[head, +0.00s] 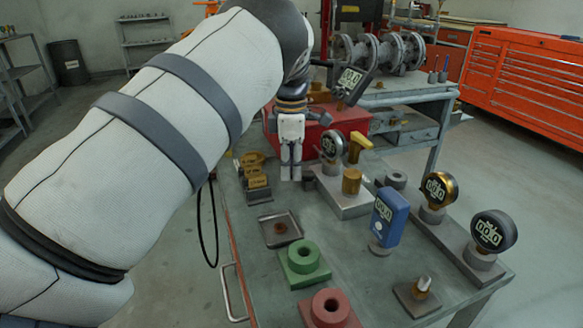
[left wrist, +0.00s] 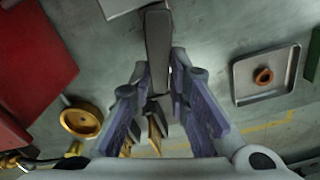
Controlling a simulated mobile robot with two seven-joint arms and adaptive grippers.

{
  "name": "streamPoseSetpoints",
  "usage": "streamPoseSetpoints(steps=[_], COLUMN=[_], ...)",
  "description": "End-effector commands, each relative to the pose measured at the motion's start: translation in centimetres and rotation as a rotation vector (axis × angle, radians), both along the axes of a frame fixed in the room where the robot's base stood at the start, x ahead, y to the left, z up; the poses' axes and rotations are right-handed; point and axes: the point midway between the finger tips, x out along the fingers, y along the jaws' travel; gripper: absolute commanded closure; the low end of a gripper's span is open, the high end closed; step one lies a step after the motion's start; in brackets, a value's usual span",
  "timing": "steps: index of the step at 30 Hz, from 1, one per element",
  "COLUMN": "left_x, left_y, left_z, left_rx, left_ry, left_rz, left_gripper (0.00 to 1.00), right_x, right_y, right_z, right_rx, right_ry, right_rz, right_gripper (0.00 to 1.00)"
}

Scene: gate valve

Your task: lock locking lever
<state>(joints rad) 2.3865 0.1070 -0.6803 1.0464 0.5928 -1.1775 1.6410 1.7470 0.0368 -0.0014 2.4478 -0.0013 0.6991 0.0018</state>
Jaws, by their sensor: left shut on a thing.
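A grey bar-shaped lever (left wrist: 158,50) shows in the left wrist view, running from the top edge down between my fingers. My left gripper (left wrist: 180,105) is shut on it, with one purple-grey finger pad on each side. In the head view my left gripper (head: 290,172) points down over the workbench, beside several brass-yellow fittings (head: 252,165). The gripper hides the lever in that view. Gold parts (left wrist: 155,130) show below the lever, between the fingers. I cannot tell how the lever joins them. My right gripper is not in view.
A metal tray (head: 264,234) with a small ring lies nearer on the workbench (head: 345,265). Several gauges (head: 439,188), a green block (head: 304,262) and a red block (head: 330,310) stand around. A red box (head: 325,125) is behind.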

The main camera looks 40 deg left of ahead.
Motion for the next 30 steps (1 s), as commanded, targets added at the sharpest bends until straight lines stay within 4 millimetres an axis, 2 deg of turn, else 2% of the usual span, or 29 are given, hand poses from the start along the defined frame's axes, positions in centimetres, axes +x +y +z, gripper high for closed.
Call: streamPoseSetpoints(steps=[15, 30], left_x=[1.9, 3.6], left_y=[1.2, 1.3], left_z=[0.0, 0.1], left_rx=[0.008, 0.01], left_ry=[-0.008, -0.008], left_rz=[-0.481, -0.914], left_gripper=[1.0, 1.0], right_x=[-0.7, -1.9], right_y=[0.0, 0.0], right_z=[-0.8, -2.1], right_rx=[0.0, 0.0], right_ry=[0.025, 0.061], right_rz=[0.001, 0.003], right_gripper=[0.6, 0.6])
